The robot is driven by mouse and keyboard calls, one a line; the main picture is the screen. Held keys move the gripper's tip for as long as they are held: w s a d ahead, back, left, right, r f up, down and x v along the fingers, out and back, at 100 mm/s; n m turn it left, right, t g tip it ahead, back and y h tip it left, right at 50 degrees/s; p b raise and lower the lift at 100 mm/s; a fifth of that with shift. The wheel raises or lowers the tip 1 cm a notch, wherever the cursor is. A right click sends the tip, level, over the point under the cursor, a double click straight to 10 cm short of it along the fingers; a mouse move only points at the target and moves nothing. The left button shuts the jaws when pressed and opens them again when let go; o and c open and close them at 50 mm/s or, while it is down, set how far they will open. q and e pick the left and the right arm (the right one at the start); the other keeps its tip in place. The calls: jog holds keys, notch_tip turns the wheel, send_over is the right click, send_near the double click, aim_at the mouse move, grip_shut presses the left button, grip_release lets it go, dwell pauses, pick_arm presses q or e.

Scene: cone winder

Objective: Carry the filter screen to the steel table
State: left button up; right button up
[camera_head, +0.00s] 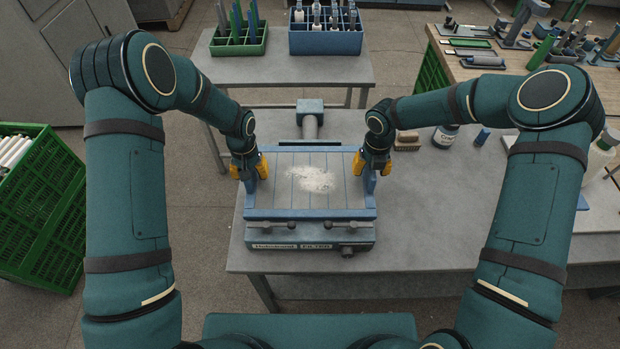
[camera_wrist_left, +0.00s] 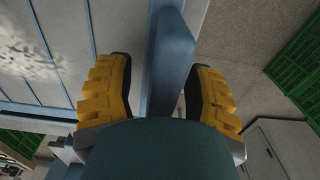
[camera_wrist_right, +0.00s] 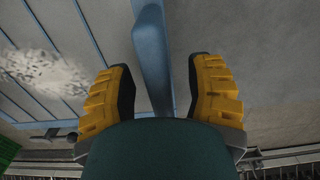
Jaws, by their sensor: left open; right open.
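The filter screen (camera_head: 282,185) is a flat grey panel with thin ribs, a blue frame and a whitish patch of lint. It lies in a blue filter unit (camera_head: 290,238) on a grey table. My left gripper (camera_head: 250,167) is open at its left side, with the fingers on both sides of a blue side bar (camera_wrist_left: 170,60). My right gripper (camera_head: 371,166) is open at its right side, its fingers likewise astride a blue bar (camera_wrist_right: 152,55). Gaps show between the fingers and the bars in both wrist views. Which table is the steel one, I cannot tell.
The grey table (camera_head: 440,215) has free room right of the unit, with a brush (camera_head: 407,140) and a jar (camera_head: 445,136) behind. A second grey table (camera_head: 290,70) holds green and blue racks. A green crate (camera_head: 45,215) stands at left, a cluttered workbench (camera_head: 450,75) at right.

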pick_arm(q)
jog(key=shift+c, duration=0.4)
pick_arm(e)
jog(key=shift+c, duration=0.4)
pick_arm(q)
grip_shut()
pick_arm(e)
grip_shut()
jog(key=shift+f, duration=0.1)
pick_arm(q)
jog(key=shift+r, duration=0.15)
pick_arm(e)
jog(key=shift+r, duration=0.25)
